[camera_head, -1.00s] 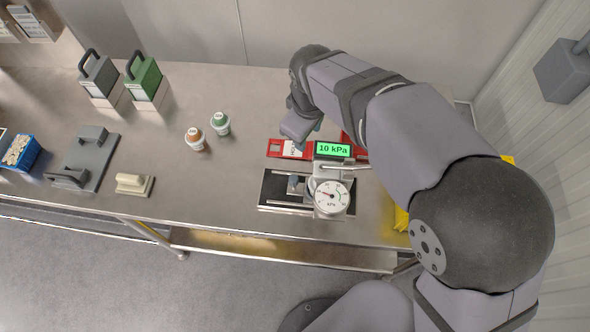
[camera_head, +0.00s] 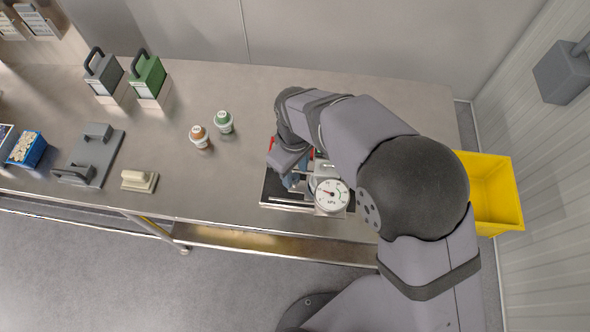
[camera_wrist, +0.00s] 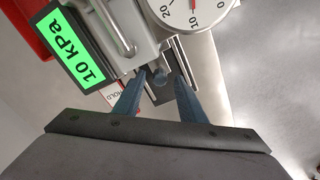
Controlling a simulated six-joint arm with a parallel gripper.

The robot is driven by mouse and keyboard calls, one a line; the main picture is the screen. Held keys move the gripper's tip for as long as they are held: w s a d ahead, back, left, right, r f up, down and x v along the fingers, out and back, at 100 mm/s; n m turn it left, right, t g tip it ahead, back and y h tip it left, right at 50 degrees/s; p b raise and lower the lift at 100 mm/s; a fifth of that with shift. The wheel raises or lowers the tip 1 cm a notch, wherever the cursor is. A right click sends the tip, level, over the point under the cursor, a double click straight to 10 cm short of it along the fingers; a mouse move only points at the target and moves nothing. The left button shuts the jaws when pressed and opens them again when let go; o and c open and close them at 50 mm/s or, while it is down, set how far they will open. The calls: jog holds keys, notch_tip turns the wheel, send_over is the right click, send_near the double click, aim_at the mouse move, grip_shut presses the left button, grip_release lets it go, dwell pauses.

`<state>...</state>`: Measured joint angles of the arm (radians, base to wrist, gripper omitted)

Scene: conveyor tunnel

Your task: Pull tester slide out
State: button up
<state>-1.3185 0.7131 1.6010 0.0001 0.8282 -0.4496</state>
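The tester (camera_head: 268,192) stands near the front edge of the bench, with a black base and a round white dial (camera_head: 331,195). In the wrist view its green display (camera_wrist: 80,50) reads 10 kPa, and the dial (camera_wrist: 194,12) is partly cut off at the top. My gripper (camera_head: 294,178) is over the left part of the tester. In the wrist view my gripper (camera_wrist: 160,82) is open, its two blue-grey fingers on either side of a small dark knob (camera_wrist: 160,75) by the slide rails (camera_wrist: 181,75). I cannot tell whether the fingers touch it. My arm hides part of the tester in the head view.
A yellow bin (camera_head: 490,192) stands at the right end of the bench. Two small cups, brown-topped (camera_head: 200,136) and green-topped (camera_head: 223,122), stand left of the tester. A grey plate press (camera_head: 92,160) and a cream block (camera_head: 139,181) are further left. Bare bench separates them from the tester.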

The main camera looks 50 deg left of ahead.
jog(key=shift+f, duration=0.7)
grip_shut()
jog(key=s+a, duration=0.6)
jog(key=shift+s+a+r, duration=0.1)
jog(key=shift+s+a, duration=0.1)
jog(key=shift+a, duration=0.05)
grip_release()
jog(key=shift+s, duration=0.1)
